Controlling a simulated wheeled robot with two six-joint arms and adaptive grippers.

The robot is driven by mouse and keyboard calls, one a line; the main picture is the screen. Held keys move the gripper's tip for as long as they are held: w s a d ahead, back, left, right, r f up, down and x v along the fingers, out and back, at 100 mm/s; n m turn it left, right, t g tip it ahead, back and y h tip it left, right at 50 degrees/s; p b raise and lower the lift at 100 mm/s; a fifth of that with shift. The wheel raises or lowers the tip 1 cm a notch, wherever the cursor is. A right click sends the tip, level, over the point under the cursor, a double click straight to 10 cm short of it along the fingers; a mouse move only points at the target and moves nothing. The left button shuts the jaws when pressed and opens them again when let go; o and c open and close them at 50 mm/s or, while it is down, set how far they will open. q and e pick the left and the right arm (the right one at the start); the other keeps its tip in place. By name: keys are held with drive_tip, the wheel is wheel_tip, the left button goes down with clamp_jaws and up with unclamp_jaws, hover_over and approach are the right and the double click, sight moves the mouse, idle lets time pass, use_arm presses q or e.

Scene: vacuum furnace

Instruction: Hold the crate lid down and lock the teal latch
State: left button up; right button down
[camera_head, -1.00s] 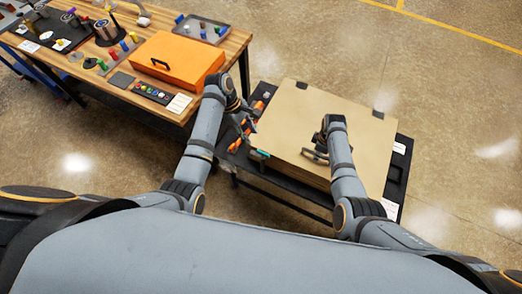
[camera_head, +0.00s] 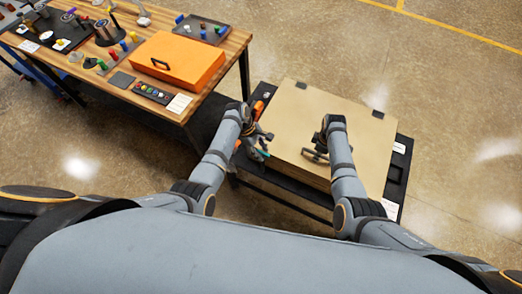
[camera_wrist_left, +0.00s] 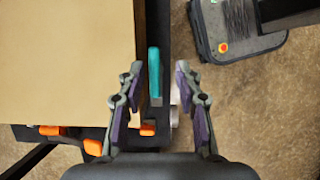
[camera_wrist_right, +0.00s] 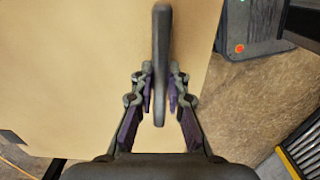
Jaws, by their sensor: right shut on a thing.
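The tan crate lid (camera_head: 345,125) lies flat on the crate on a black cart, with a dark handle (camera_head: 310,155) near its front edge. My right gripper (camera_head: 320,148) is at this handle; in the right wrist view the dark handle bar (camera_wrist_right: 161,65) runs between its fingers (camera_wrist_right: 160,90), shut on it. The teal latch (camera_wrist_left: 154,72) stands beside the crate's side edge. My left gripper (camera_wrist_left: 158,78) is open with the latch between its fingers, nearer the left finger. In the head view my left gripper (camera_head: 262,141) partly hides the latch (camera_head: 262,153).
Orange parts (camera_head: 257,108) lie on the black cart (camera_head: 395,170) beside the crate. A wooden workbench (camera_head: 222,62) with an orange case (camera_head: 178,60) and small items stands at upper left. The floor (camera_head: 440,110) at right is open.

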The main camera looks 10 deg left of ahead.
use_arm(q)
drive_tip(key=shift+f, duration=0.1)
drive_tip(key=c, duration=0.7)
clamp_jaws()
